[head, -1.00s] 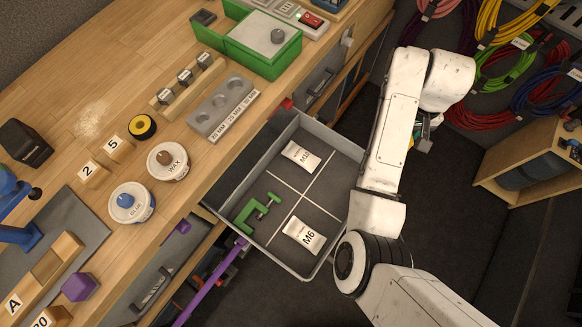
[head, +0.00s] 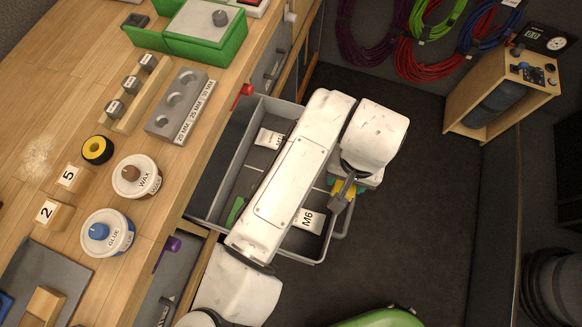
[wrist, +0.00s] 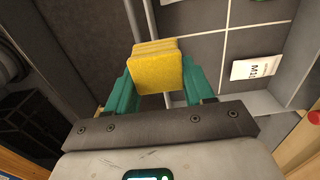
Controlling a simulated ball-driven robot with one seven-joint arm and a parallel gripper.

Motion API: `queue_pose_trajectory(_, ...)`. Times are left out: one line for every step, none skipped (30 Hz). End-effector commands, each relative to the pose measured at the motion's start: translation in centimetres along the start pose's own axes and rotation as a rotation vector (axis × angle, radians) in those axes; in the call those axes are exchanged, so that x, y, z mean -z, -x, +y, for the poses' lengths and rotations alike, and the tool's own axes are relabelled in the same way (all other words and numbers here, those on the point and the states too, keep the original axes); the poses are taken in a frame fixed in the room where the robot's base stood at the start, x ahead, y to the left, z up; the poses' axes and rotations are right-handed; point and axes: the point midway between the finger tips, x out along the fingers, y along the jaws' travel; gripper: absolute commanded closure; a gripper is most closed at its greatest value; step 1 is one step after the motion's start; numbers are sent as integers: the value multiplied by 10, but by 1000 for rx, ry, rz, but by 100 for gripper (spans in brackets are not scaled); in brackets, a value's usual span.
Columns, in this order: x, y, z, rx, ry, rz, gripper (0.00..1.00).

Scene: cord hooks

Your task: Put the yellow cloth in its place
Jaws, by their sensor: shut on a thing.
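The yellow cloth (wrist: 155,68) is a folded, thick pad held between the teal fingers of my gripper (wrist: 158,82) in the wrist view. In the head view only a small yellow patch of it (head: 345,187) shows at my gripper (head: 343,192), mostly hidden by the wrist. My gripper is near the outer side of the open grey drawer (head: 205,217). The drawer floor is split by pale lines. My arm hides the drawer's middle and most of a green clamp (head: 235,211).
The wooden workbench (head: 60,110) holds a glue tub (head: 107,232), a wax tub (head: 137,177) and a green box (head: 208,42). A wooden cabinet (head: 500,92) stands at the upper right, with coiled cords (head: 430,60) on the back wall. Dark floor (head: 420,200) is clear right of my arm.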

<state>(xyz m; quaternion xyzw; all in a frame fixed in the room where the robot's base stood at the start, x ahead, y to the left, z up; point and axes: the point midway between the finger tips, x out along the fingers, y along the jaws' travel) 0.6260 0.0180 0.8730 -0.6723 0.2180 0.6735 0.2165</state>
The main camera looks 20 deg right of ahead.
Motion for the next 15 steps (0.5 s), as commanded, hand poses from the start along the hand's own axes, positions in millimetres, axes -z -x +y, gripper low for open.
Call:
queue_pose_trajectory(-1, -2, 0, 0, -2, 0, 77)
queue_pose_trajectory(1, -3, -1, 0, -3, 1, 77)
queue_pose_trajectory(5, -5, -3, 0, -3, 0, 77)
queue_pose_trajectory(9, -7, -5, 0, -4, 0, 77)
queue_pose_trajectory(14, -9, -8, 0, -3, -1, 77)
queue_pose_trajectory(22, -13, -11, 0, -4, -2, 77)
queue_pose_trajectory(28, -16, -15, 0, -3, -1, 77)
queue_pose_trajectory(34, -19, -18, 0, -3, -1, 77)
queue_pose_trajectory(42, -23, -22, 0, -3, -2, 77)
queue_pose_trajectory(48, -26, -25, 1, -4, -2, 77)
queue_pose_trajectory(53, -28, -28, 1, -4, -2, 77)
queue_pose_trajectory(60, -32, -32, 1, -3, -2, 77)
queue_pose_trajectory(66, -35, -35, 2, -4, -2, 77)
queue_pose_trajectory(71, -38, -38, 2, -5, -2, 77)
queue_pose_trajectory(79, -41, -42, 2, -3, -2, 77)
